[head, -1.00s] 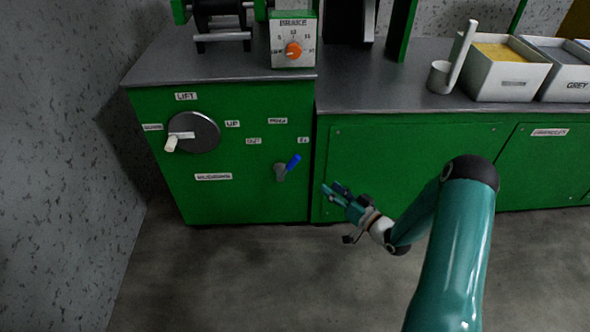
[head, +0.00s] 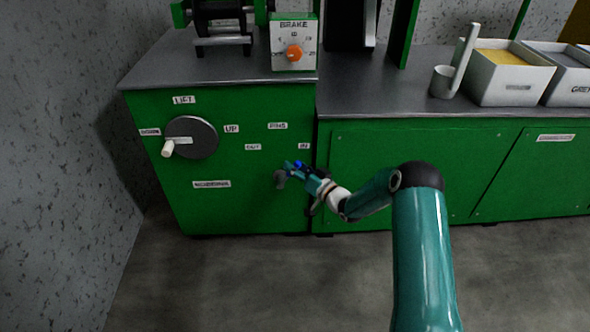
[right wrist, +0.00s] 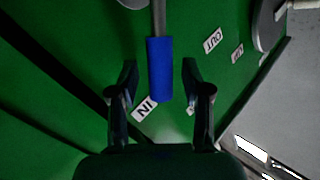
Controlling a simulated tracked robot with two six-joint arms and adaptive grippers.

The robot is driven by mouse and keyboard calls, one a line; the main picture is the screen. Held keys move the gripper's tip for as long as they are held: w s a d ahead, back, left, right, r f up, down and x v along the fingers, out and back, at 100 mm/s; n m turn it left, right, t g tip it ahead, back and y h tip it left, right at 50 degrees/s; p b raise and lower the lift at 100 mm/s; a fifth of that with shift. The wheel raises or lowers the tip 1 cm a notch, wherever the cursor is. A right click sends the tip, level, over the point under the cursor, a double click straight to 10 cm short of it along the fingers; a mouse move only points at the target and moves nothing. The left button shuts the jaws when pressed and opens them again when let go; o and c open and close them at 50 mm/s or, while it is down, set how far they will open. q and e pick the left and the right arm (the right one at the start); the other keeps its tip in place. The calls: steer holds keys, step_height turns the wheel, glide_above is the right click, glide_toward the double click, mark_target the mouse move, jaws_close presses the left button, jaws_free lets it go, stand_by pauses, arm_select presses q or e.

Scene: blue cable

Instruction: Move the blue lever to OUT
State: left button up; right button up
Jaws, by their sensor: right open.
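The blue lever (head: 298,164) is on the green cabinet front, below the PINS label. Its grey hub (head: 280,179) shows at the lower left of the blue grip, and the lever leans toward the IN label (head: 304,146). The OUT label (head: 253,147) is to the left. In the right wrist view the blue grip (right wrist: 159,68) lies between the two fingers of my right gripper (right wrist: 159,85), with a gap on each side. My right gripper (head: 295,170) is open around the lever in the head view and partly covers it. My left gripper is not in view.
A grey disc with a white LIFT handle (head: 170,148) is on the cabinet at left. A BRAKE box (head: 294,55) with an orange knob stands on the top. A bin with yellow contents (head: 512,78) stands at right. Floor in front is clear.

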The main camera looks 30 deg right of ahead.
steer(key=shift+w, duration=0.25)
jaws_close()
steer(key=shift+a, duration=0.1)
stand_by(0.3)
